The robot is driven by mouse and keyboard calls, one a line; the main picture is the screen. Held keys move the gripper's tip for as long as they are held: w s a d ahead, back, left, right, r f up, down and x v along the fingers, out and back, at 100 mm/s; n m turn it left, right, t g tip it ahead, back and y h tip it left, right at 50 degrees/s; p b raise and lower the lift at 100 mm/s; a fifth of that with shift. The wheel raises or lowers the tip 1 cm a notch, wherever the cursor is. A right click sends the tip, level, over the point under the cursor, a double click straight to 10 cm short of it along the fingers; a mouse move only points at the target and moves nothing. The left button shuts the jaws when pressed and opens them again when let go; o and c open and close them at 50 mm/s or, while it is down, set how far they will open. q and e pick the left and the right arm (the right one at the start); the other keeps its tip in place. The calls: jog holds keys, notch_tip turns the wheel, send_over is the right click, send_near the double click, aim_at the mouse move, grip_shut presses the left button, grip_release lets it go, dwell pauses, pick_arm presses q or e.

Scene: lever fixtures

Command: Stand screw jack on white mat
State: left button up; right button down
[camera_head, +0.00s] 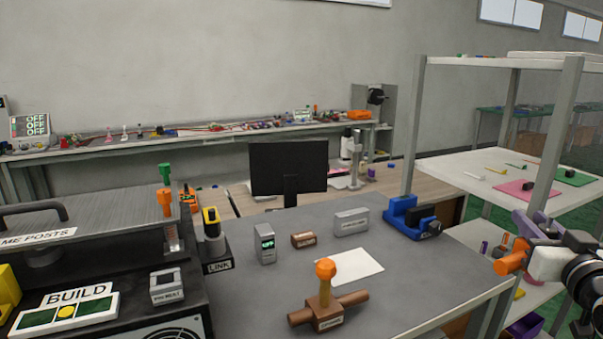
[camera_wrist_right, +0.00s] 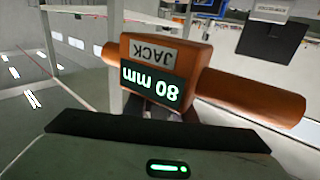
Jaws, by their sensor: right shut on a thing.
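The screw jack (camera_wrist_right: 155,72) is an orange-brown block with a round bar out of each side. Its "JACK" label and lit "80 mm" display appear upside down in the right wrist view. In the head view, an orange piece (camera_head: 509,263) shows at my right gripper (camera_head: 527,256), at the far right, apart from the mat. That gripper is shut on the jack; its fingertips are mostly hidden. The white mat (camera_head: 365,262) lies flat on the grey table, with nothing seen standing on it. My left gripper is not in view.
A brown valve-like fixture (camera_head: 325,316) with an orange-knobbed lever stands in front of the mat. A white shelf unit (camera_head: 470,168) stands at right.

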aim_at(514, 258)
notch_tip(514, 258, up, 4)
jog(key=d, duration=0.3)
jog(key=s+a+f+y, duration=0.1)
jog(key=a+f, duration=0.1)
jog(key=f, duration=0.1)
jog(key=s+a+f+n+y, duration=0.1)
jog(key=a+f, duration=0.2)
jog(key=s+a+f, duration=0.1)
jog(key=a+f, duration=0.2)
jog(key=shift+s+a+n+y, duration=0.1)
jog(key=shift+s+n+y, duration=0.1)
jog(key=shift+n+y, duration=0.2)
jog(key=s+a+f+n+g+y, duration=0.1)
jog(key=s+a+f+n+y, duration=0.2)
jog(key=s+a+f+y, duration=0.55)
jog(key=s+a+f+n+g+y, duration=0.15)
jog(key=s+a+f+n, duration=0.3)
jog(key=s+a, duration=0.9)
jog(key=shift+w+d+r+m+t+h, duration=0.35)
jog(key=shift+w+d+m+t+h, duration=0.2)
jog(key=shift+m+h, duration=0.8)
jog(key=shift+w+d+r+m+t+h, duration=0.4)
jog(key=shift+w+d+m+h, duration=0.4)
jog(key=shift+h, duration=0.85)
jog(key=shift+w+d+r+m+t+h, duration=0.4)
jog(key=shift+d+m+t+h, duration=0.1)
jog(key=shift+m+h, duration=0.9)
